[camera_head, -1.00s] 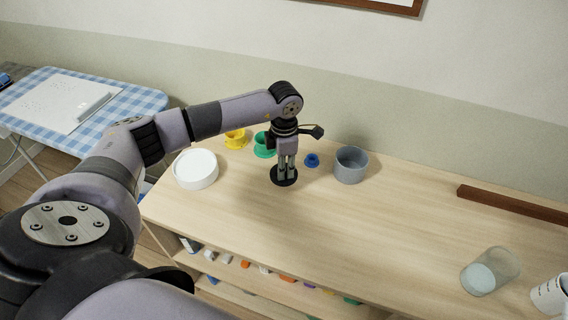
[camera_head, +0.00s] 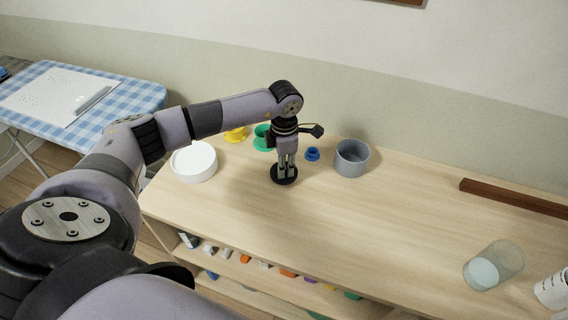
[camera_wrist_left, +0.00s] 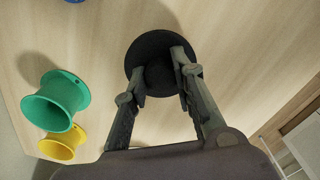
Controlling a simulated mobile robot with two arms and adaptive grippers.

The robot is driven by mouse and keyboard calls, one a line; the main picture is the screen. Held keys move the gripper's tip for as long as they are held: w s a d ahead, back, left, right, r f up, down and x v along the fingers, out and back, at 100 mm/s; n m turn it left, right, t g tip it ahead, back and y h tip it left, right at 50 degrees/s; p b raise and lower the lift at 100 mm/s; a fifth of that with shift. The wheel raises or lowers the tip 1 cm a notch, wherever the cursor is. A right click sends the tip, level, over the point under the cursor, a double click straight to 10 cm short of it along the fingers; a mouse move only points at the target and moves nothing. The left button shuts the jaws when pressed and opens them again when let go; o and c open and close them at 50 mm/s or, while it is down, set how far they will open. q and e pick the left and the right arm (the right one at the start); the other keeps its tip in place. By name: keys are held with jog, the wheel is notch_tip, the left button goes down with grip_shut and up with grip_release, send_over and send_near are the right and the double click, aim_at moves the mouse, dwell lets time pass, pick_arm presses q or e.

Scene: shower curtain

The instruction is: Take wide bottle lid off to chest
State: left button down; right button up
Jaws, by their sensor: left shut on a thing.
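A black round lid (camera_head: 284,179) with a raised middle is between the fingers of my left gripper (camera_head: 286,167), just at the wooden chest top (camera_head: 340,225). In the left wrist view my left gripper (camera_wrist_left: 160,73) is shut on the knob of the lid (camera_wrist_left: 150,45), with the disc beyond the fingertips. I cannot tell whether the lid touches the chest. A clear glass container (camera_head: 494,265), possibly the wide bottle, is at the chest's right, open at the top. My right gripper is not in view.
A white round dish (camera_head: 194,162), yellow spool (camera_head: 235,135), green spool (camera_head: 263,138), small blue spool (camera_head: 312,154) and grey cup (camera_head: 351,158) stand around the lid. A white printed cup (camera_head: 553,290) is at far right. The chest's middle is clear.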

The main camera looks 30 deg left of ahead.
pick_arm(q)
jog(key=shift+f+b, duration=0.9)
jog(key=shift+f, duration=0.35)
jog(key=c, duration=1.3)
grip_release()
jog(key=shift+r, duration=0.1)
notch_tip(320, 180, up, 12)
jog(key=shift+f, duration=0.2)
notch_tip(320, 180, up, 5)
jog(key=p, duration=0.3)
jog(key=shift+r, duration=0.2)
jog(key=shift+f, duration=0.1)
